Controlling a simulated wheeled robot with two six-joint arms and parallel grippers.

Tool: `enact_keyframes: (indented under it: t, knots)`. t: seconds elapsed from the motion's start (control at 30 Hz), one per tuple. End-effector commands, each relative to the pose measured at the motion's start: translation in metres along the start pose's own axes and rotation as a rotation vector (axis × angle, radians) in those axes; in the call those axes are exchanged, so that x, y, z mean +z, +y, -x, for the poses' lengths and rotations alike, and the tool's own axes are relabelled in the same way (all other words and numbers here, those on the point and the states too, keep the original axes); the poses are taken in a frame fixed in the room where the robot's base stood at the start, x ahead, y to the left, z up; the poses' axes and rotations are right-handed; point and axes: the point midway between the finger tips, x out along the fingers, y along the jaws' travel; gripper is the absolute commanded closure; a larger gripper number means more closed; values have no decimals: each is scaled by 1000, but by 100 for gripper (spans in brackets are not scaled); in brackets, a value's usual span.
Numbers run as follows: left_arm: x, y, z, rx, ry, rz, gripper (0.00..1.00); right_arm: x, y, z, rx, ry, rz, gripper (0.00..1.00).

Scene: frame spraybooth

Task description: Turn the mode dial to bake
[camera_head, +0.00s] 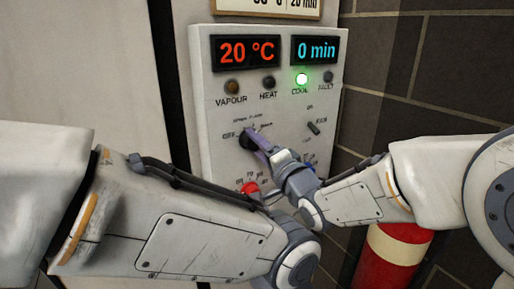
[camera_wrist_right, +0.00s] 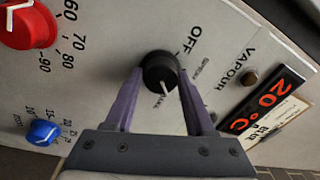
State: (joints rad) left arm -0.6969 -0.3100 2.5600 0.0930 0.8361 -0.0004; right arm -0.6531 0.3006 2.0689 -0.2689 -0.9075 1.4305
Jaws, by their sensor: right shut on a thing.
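The mode dial (camera_wrist_right: 158,66) is a round black knob on the light grey control panel (camera_head: 215,80). In the head view the dial (camera_head: 243,141) sits at mid-panel, partly covered by my right gripper (camera_head: 255,143). In the right wrist view the gripper's (camera_wrist_right: 161,76) two purple fingers are shut on the dial, one on each side. A white line on the dial face points down between the fingers, away from the OFF label (camera_wrist_right: 188,40). The small lettering near the line is too hard to read surely.
A red knob (camera_head: 249,188) and a blue knob (camera_wrist_right: 43,132) are below the dial. A small black switch (camera_head: 313,128) is to its right. Displays read 20 °C and 0 min; the COOL lamp (camera_head: 301,79) glows green. A red cylinder (camera_head: 390,262) stands lower right.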

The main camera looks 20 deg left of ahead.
Motion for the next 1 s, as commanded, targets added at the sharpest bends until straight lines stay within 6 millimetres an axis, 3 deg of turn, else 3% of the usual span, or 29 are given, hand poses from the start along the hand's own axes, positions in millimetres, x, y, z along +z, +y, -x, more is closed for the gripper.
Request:
enact_keyframes:
  t: [0.4, 1.0]
  knots:
    - [0, 0, -5, 0, 0, 0, 50, 2, -1, -1, 16, 17, -269, 100]
    - [0, 0, -6, 0, 0, 0, 50, 1, -2, -1, 20, 24, -348, 100]
